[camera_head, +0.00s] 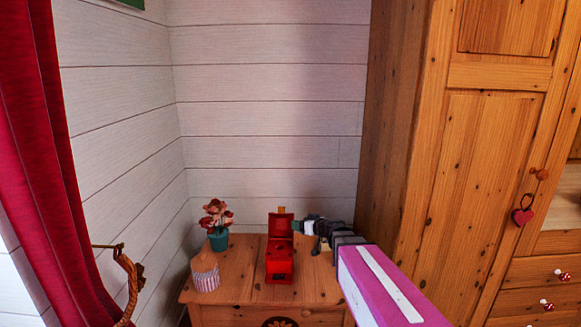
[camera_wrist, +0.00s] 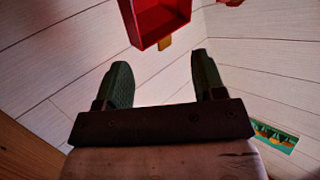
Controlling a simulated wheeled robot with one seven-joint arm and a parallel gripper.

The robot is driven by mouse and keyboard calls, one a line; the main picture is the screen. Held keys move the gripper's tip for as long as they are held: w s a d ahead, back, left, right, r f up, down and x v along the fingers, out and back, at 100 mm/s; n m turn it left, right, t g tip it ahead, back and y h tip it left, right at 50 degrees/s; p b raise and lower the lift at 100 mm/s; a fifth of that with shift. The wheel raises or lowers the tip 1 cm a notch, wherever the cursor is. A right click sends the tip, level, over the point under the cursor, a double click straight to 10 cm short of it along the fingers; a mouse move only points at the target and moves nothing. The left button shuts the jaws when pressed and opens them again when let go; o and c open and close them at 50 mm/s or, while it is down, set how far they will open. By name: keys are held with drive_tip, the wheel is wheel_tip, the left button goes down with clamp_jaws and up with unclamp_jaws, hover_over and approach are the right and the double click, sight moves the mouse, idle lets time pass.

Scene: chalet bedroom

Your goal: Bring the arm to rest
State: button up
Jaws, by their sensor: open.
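My gripper (camera_head: 303,227) is at the end of my arm, just right of the raised lid of a red box. In the wrist view its two dark fingers (camera_wrist: 160,72) stand wide apart with nothing between them. The red box (camera_head: 279,268) stands on the wooden chest with its lid (camera_head: 281,226) up. In the wrist view a red tray-like part with a yellow tab, apparently the lid (camera_wrist: 158,18), lies beyond the fingertips. I cannot tell from these views whether a finger touches it.
A wooden chest (camera_head: 235,290) stands in the corner. On it are a potted flower (camera_head: 217,238) and a striped container (camera_head: 205,274), left of the box. A tall wooden wardrobe (camera_head: 400,120) is close on the right. A red curtain (camera_head: 40,150) hangs on the left.

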drive_tip(key=s+d+f+m+g+h, duration=0.2)
drive_tip(key=s+d+f+g+h, duration=0.2)
drive_tip(key=s+f+g, duration=0.6)
drive_tip(key=s+d+f+m+h, duration=0.2)
drive_tip(key=s+d+m+h, duration=0.2)
drive_tip(key=s+d, duration=0.6)
drive_tip(key=shift+s+d+f+m+g+h, duration=0.25)
drive_tip(key=shift+s+h, duration=0.3)
drive_tip(key=shift+h, duration=0.55)
